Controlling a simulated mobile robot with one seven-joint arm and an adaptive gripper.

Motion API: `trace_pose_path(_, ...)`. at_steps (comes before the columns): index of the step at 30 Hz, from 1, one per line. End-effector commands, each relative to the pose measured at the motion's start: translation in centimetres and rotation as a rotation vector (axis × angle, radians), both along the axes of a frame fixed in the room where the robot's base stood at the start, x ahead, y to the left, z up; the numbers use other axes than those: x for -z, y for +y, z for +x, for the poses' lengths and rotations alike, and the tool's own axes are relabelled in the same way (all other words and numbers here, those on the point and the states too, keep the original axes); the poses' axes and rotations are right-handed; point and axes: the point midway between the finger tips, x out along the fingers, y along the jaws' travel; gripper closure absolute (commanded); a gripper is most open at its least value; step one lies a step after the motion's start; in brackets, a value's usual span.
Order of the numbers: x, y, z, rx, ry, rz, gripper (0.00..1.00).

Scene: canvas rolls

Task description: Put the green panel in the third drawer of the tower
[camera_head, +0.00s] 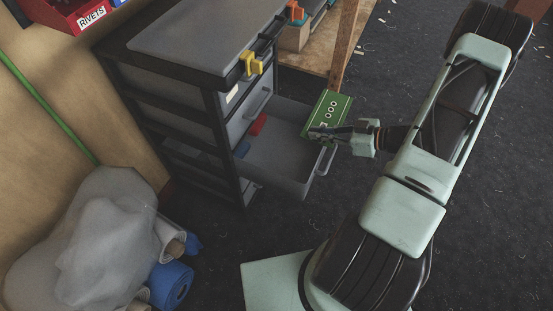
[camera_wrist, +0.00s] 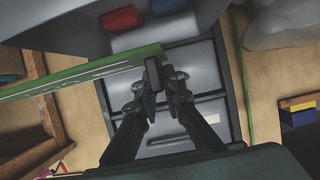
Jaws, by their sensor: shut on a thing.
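The green panel (camera_head: 327,110), a flat board with a row of white-ringed holes, is in my gripper (camera_head: 318,133). My gripper is shut on one end of it and holds it over the right front side of an open grey drawer (camera_head: 270,163) of the tower (camera_head: 190,45). In the wrist view the panel (camera_wrist: 85,72) shows nearly edge-on, reaching left from the fingers (camera_wrist: 155,88). The open drawer is below a closed front with a handle; I cannot tell its number for sure. Whether panel and drawer rim touch is unclear.
A red block (camera_head: 258,124) and a blue block (camera_head: 241,149) lie in the open drawer at its back left. A yellow clamp (camera_head: 251,64) is on the tower's top edge. A wooden post (camera_head: 344,45) stands behind the panel. Wrapped rolls (camera_head: 95,235) lie at lower left.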

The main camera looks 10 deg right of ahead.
Motion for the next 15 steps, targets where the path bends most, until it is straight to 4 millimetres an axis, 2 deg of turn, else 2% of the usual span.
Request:
trace_pose_path(1, 0.8, 1.5, -0.2, -0.003, 0.003, 0.006, 1.00)
trace_pose_path(8, 3.4, 7.2, -0.9, -0.002, 0.003, 0.005, 1.00)
trace_pose_path(9, 4.5, 7.7, -1.0, -0.001, 0.005, 0.005, 1.00)
trace_pose_path(12, 6.2, 9.1, -1.1, -0.001, 0.002, 0.003, 1.00)
trace_pose_path(15, 7.3, 10.1, -1.2, 0.000, 0.002, 0.001, 1.00)
